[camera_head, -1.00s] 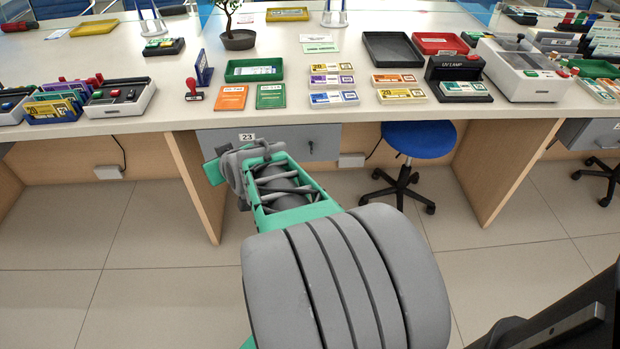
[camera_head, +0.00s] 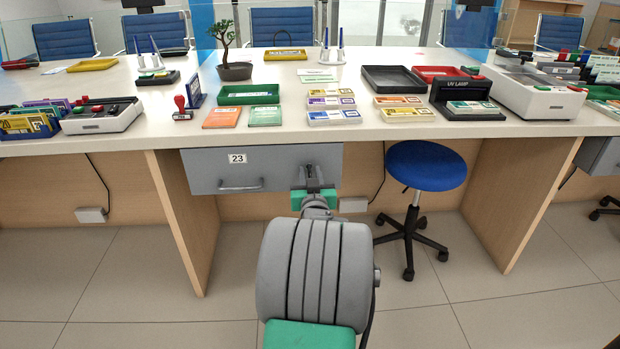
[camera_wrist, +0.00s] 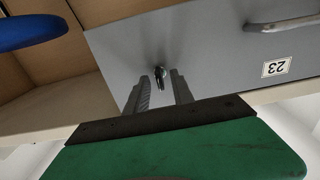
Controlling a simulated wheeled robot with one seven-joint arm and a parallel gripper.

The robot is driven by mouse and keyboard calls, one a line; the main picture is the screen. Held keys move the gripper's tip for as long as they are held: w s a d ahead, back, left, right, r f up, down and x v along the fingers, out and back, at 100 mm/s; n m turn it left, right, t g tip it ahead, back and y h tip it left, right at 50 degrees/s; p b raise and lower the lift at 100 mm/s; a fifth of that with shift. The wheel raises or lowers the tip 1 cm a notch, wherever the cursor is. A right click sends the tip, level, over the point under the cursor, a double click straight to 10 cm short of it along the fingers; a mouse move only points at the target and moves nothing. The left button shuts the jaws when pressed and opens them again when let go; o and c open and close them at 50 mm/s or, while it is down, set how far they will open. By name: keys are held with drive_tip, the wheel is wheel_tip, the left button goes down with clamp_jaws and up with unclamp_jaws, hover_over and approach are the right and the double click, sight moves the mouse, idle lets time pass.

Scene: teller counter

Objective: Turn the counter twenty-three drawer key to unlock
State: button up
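The grey drawer (camera_head: 215,168) marked 23 hangs under the counter top, and its front looks closed. Its bar handle (camera_head: 241,187) is at the lower left in the head view. The small dark key (camera_wrist: 159,78) shows in the wrist view, sticking out of the lock in the drawer front. My gripper (camera_head: 312,178) is in front of the right part of the drawer. In the wrist view my gripper (camera_wrist: 160,88) has its two fingers apart, one on each side of the key, with gaps visible. The head view hides the key behind my gripper.
A blue stool (camera_head: 426,165) stands to the right of the drawer, under the counter. A wooden side panel (camera_head: 185,215) stands to the left. The counter top (camera_head: 380,128) holds trays, note bundles and a UV lamp (camera_head: 468,97). The floor in front is clear.

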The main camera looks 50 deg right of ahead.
drive_tip(key=shift+w, duration=0.1)
clamp_jaws()
idle(0.6)
